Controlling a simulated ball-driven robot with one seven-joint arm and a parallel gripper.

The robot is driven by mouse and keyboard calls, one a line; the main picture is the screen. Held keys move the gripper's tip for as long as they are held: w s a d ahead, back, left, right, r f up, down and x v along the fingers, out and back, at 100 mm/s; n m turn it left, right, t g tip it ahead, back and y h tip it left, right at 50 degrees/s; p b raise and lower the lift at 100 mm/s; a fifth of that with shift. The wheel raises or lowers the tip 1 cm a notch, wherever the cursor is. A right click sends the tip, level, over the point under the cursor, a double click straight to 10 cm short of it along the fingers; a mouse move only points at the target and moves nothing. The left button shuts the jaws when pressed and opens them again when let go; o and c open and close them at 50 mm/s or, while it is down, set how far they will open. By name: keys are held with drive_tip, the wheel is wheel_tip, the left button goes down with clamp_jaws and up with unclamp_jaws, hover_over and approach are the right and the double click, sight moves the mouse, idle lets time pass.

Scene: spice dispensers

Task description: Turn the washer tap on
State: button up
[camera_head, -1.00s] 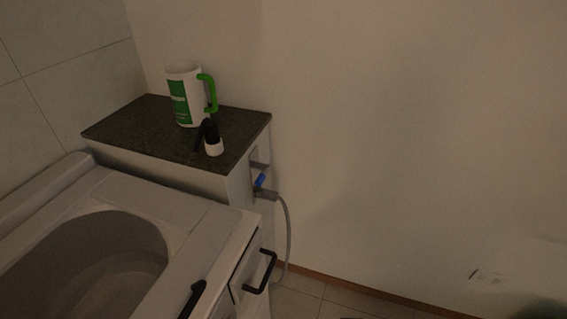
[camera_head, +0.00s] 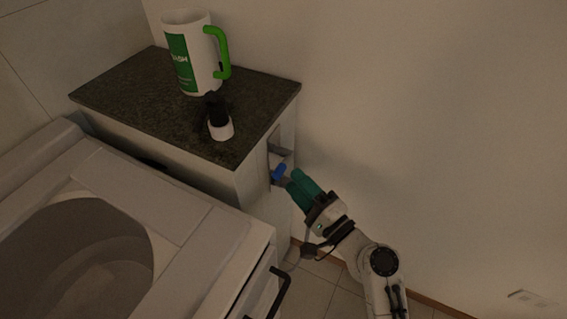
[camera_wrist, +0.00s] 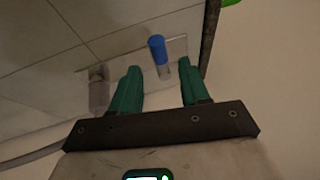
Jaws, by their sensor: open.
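The washer tap has a blue handle (camera_head: 279,172) on the side of the dark-topped cabinet, just under the worktop. In the wrist view the blue handle (camera_wrist: 157,42) stands just beyond my fingertips and between them, with a pale stem below it. A grey hose connector (camera_wrist: 97,88) is left of my left finger. My gripper (camera_head: 298,184) has green fingers and is beside the tap in the head view. Whether a finger touches the tap cannot be told.
A white jug with a green handle (camera_head: 190,55) and a small black-and-white bottle (camera_head: 219,118) stand on the dark worktop (camera_head: 150,100). A white basin unit (camera_head: 165,230) with a black handle (camera_head: 277,296) is in front. The wall is close on the right.

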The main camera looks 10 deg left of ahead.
sight(281, 165)
drive_tip(key=x, duration=0.6)
drive_tip(key=shift+s, duration=0.1)
clamp_jaws()
idle(0.3)
